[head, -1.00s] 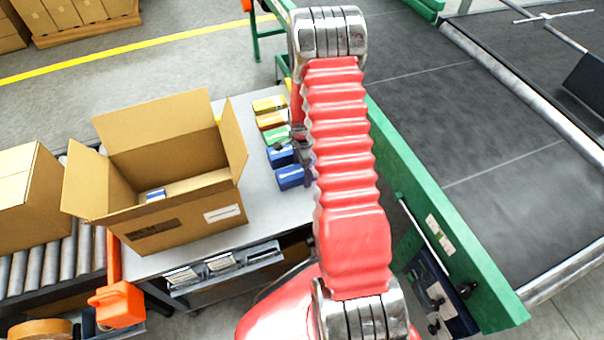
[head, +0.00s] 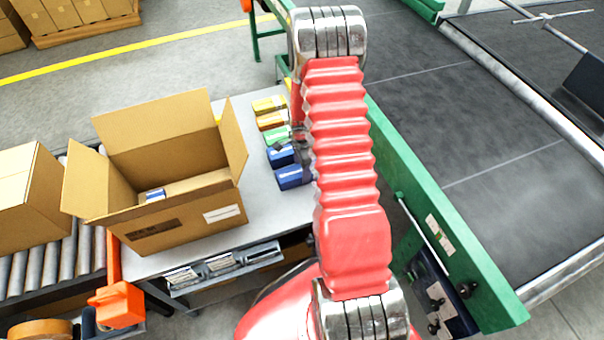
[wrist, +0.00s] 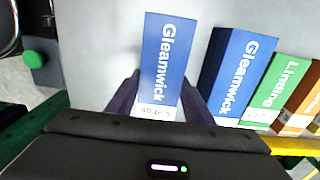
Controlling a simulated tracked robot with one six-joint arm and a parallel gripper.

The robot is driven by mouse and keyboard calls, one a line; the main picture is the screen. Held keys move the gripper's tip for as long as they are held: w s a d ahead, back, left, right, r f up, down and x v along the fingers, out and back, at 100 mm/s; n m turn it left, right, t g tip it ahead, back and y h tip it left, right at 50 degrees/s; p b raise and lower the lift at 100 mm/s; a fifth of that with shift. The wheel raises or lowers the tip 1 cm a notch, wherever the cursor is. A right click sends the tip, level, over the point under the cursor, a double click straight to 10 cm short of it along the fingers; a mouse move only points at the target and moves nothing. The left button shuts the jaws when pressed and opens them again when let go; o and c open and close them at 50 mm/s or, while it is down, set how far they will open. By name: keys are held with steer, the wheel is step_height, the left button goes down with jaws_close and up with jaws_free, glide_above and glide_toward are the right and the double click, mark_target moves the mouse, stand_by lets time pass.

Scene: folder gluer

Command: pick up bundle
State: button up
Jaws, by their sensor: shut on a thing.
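The bundle is a blue Gleamwick pack (wrist: 163,58) with a white label at its near end. In the wrist view it stands between the two dark fingers of my gripper (wrist: 162,94), which is shut on it. In the head view this blue pack (head: 290,177) is the nearest of a row on the grey table, partly hidden by my arm. I cannot tell whether it is clear of the table. A second blue Gleamwick pack (wrist: 231,72) stands just right of my right finger.
Green (wrist: 281,88), orange (head: 270,121) and yellow (head: 269,104) packs continue the row. An open cardboard box (head: 180,222) with something blue and white inside stands left on the table (head: 275,212). A green-railed conveyor (head: 440,215) lies right. Rollers lie far left.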

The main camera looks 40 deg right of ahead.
steer(key=shift+c, duration=1.3)
step_height(320, 180, up, 9)
steer(key=shift+r, duration=0.55)
steer(key=shift+a, duration=0.1)
